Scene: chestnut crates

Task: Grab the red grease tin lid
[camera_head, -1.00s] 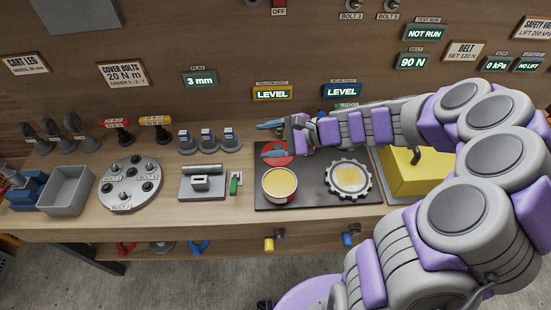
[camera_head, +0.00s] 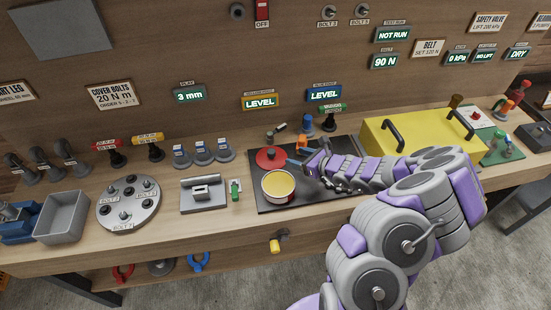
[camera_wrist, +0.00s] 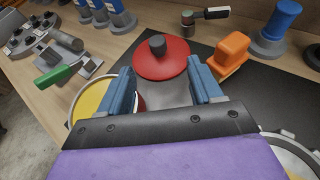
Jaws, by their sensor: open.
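The red grease tin lid (camera_head: 264,161) lies flat on the dark mat, behind the open tin of yellow grease (camera_head: 278,185). In the wrist view the lid (camera_wrist: 178,66) shows its dark knob (camera_wrist: 157,45) on top. My gripper (camera_head: 308,157) is just right of the lid, low over the mat. In the wrist view its two blue fingers (camera_wrist: 162,82) are spread apart with nothing between them, and the lid lies just beyond the tips, roughly centred between them. Whether a finger touches the lid's rim, I cannot tell.
In the wrist view the grease tin (camera_wrist: 88,104) is close beside the left finger. An orange block (camera_wrist: 232,52) stands close to the right finger. A metal tool (camera_wrist: 205,14) lies behind the lid.

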